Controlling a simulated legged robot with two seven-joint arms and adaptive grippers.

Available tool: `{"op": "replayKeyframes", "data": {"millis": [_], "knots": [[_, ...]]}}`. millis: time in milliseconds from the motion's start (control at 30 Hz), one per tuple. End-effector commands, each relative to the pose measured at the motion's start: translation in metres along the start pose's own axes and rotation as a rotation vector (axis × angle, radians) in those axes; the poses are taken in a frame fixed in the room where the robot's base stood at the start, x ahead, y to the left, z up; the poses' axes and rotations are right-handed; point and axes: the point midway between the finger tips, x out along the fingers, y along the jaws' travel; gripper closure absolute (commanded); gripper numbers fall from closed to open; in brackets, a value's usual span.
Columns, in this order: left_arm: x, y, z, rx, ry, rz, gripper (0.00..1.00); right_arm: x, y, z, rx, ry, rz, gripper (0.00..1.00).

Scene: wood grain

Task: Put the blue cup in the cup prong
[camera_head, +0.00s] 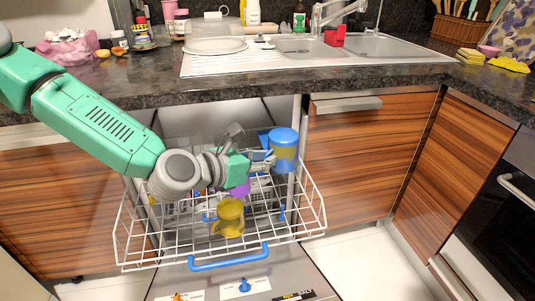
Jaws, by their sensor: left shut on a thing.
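A blue cup (284,148) with a brownish pattern around its side is up at the back right of the pulled-out white dishwasher rack (300,232). It appears upside down, with its flat blue end on top. My left gripper (268,161) reaches in from the left and is shut on the blue cup at its left side. The rack's thin wires and blue prongs lie below the cup. Which prong lies under the cup is hidden, and I cannot tell whether the cup touches it. My right gripper is not in view.
A yellow mug (230,217) stands in the middle of the rack, with a purple item (240,188) behind it. A blue handle (228,262) runs along the rack's front. The dark countertop (150,92) overhangs behind, with a sink (305,50) on it.

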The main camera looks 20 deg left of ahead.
Motion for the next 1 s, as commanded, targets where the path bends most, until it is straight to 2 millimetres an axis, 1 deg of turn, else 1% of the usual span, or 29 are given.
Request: {"op": "replayKeyframes", "data": {"millis": [33, 133, 233, 333, 467, 767, 867, 1000], "knots": [[0.004, 0.001, -0.009, 0.003, 0.011, 0.005, 1.0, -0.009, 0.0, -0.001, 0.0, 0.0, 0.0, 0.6], [0.013, 0.001, -0.032, 0.008, 0.016, 0.011, 1.0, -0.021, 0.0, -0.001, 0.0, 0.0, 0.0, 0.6], [0.019, -0.001, -0.052, 0.009, 0.011, 0.007, 1.0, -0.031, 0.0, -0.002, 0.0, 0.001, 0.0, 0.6], [0.021, -0.003, -0.067, 0.007, 0.003, -0.003, 1.0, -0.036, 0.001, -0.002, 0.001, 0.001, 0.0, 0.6], [0.021, -0.003, -0.075, 0.002, -0.005, -0.011, 1.0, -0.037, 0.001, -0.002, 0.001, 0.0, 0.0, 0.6], [0.021, -0.002, -0.075, 0.001, -0.005, -0.01, 1.0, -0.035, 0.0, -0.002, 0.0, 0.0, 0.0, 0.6], [0.021, -0.002, -0.076, -0.001, -0.005, -0.009, 1.0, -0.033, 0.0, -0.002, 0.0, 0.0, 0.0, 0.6], [0.024, -0.003, -0.082, 0.002, -0.005, -0.009, 1.0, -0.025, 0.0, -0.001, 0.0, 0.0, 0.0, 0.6]]}}
